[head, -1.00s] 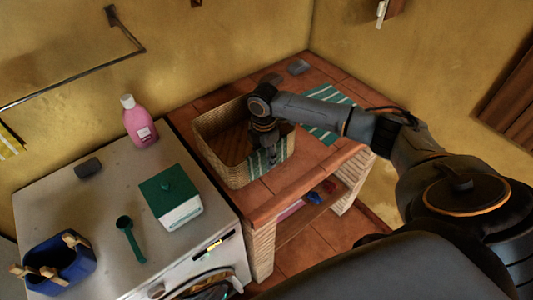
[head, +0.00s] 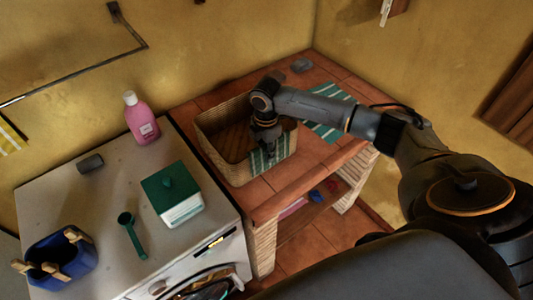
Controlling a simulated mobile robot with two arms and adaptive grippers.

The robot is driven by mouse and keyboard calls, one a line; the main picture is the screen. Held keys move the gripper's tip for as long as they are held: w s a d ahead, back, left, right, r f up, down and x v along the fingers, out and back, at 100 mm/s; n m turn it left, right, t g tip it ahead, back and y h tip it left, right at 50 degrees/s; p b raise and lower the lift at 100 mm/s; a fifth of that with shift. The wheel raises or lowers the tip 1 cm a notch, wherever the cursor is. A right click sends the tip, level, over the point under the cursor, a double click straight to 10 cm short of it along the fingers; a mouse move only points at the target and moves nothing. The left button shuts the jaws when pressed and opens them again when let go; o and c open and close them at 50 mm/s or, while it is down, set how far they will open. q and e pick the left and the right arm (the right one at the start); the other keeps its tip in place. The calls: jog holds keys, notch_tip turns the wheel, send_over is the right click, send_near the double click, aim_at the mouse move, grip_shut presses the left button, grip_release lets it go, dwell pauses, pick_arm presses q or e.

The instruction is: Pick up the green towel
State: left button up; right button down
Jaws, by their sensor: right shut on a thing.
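A green towel with pale stripes (head: 258,166) hangs over the front right rim of a wicker basket (head: 225,169). My right gripper (head: 267,151) comes down from above at the top of this towel and is shut on it. The fingertips are small and partly lost against the towel and basket. A second green striped towel (head: 325,123) lies flat on the tiled counter to the right of the basket, partly covered by my right arm. My left gripper is out of view.
The basket stands on a brick counter with red tiles (head: 262,193). Left of it, a white washing machine (head: 98,205) holds a pink bottle (head: 141,122), a green-lidded box (head: 172,196), a green scoop (head: 131,236) and a blue peg basket (head: 62,268).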

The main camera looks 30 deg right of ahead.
notch_tip(320, 180, up, 17)
jog(key=b, duration=0.3)
jog(key=shift+b, duration=0.35)
dwell(1.0)
